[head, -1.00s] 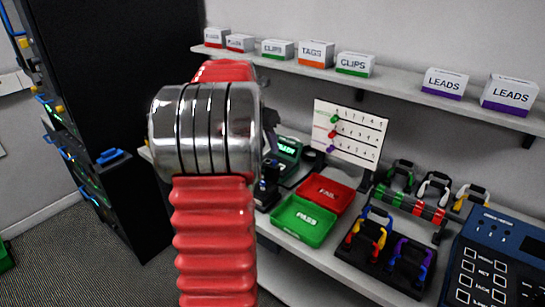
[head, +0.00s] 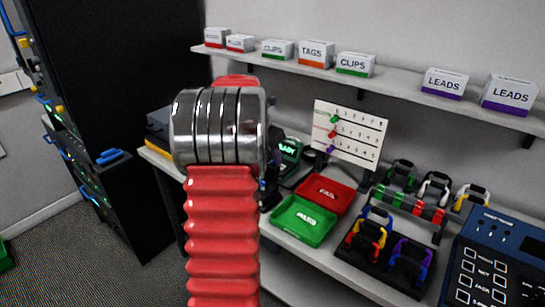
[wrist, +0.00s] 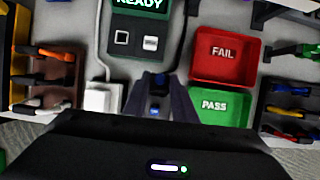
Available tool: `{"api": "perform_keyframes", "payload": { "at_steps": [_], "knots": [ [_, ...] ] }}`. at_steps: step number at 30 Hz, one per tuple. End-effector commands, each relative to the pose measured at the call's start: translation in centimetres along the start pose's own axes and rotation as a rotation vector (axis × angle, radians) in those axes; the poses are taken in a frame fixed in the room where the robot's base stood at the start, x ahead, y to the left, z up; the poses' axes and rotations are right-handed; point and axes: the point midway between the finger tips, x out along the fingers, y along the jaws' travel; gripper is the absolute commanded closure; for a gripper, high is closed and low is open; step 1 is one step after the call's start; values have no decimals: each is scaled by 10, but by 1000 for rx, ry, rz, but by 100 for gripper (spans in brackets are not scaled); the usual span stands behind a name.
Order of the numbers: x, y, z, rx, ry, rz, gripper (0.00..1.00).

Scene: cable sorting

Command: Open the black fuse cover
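In the wrist view, the two fingers of my gripper (wrist: 159,84) stand apart. A small dark block (wrist: 158,90) with a blue spot shows between and below them; it may be the black fuse cover, but I cannot tell for sure. I cannot see whether the fingers touch it. The tester with a green READY screen (wrist: 139,30) is just beyond the fingers; it also shows in the head view (head: 290,149). In the head view my red and chrome arm hides the gripper and most of the dark block's area.
The red FAIL tray (wrist: 223,77) and green PASS tray (wrist: 219,121) lie right of the gripper. A white plug block (wrist: 102,98) with a cable is to the left. Coloured leads sit in racks at both sides. A shelf of labelled boxes (head: 316,54) runs above the bench.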

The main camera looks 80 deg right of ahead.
Motion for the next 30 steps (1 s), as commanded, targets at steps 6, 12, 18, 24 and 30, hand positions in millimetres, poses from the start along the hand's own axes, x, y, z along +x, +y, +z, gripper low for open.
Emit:
{"api": "perform_keyframes", "payload": {
  "at_steps": [6,12,18,24,30],
  "knots": [
    [0,0,0,0,0,0,91],
    [0,0,0,0,0,0,100],
    [0,0,0,0,0,1,100],
    [-1,0,-1,0,-1,1,100],
    [-10,0,-14,-1,2,0,100]
  ]
}}
